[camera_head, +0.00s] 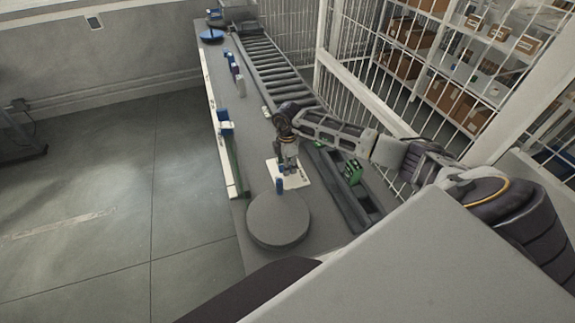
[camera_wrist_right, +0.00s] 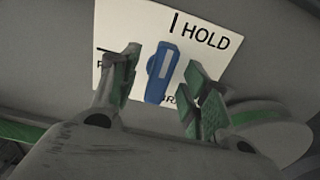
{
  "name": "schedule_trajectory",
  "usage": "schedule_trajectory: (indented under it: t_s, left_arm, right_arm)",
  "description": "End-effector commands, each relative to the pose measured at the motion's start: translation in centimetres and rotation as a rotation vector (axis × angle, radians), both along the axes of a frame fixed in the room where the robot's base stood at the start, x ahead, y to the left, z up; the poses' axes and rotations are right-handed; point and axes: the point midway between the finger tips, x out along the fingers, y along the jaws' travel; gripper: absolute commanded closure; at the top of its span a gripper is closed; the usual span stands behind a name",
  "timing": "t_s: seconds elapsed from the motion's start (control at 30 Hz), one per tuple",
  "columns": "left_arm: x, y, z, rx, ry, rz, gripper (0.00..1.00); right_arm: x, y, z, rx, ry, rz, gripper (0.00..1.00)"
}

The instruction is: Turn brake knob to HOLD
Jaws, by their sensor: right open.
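The blue brake knob (camera_wrist_right: 158,88) stands on a white label plate (camera_wrist_right: 130,25), and both also show in the head view, the knob (camera_head: 279,185) and the plate (camera_head: 303,180). In the wrist view the knob's pale stripe points up and slightly right, roughly in line with the tick beside the word HOLD. Another tick at the left is partly covered by a finger, as is the lower lettering. My right gripper (camera_wrist_right: 163,68) is open, with one green-padded finger on each side of the knob and a visible gap to each. My left gripper is not in view.
A round grey disc (camera_head: 278,219) lies just in front of the plate. A roller conveyor (camera_head: 272,68) and green parts (camera_head: 353,172) lie beyond and to the right. Several blue-topped fittings line the bench's left edge. A barred cage (camera_head: 380,90) stands at the right.

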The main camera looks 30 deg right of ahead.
Motion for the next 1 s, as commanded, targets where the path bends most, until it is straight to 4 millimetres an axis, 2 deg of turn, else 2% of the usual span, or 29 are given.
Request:
schedule_trajectory:
  t_s: [0.4,1.0]
  left_arm:
    - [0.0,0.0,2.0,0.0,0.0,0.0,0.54]
    - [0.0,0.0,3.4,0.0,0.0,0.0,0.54]
  right_arm:
    - [0.0,0.0,2.9,0.001,-0.001,0.0,0.54]
    - [0.1,0.0,6.3,0.0,-0.002,-0.001,0.54]
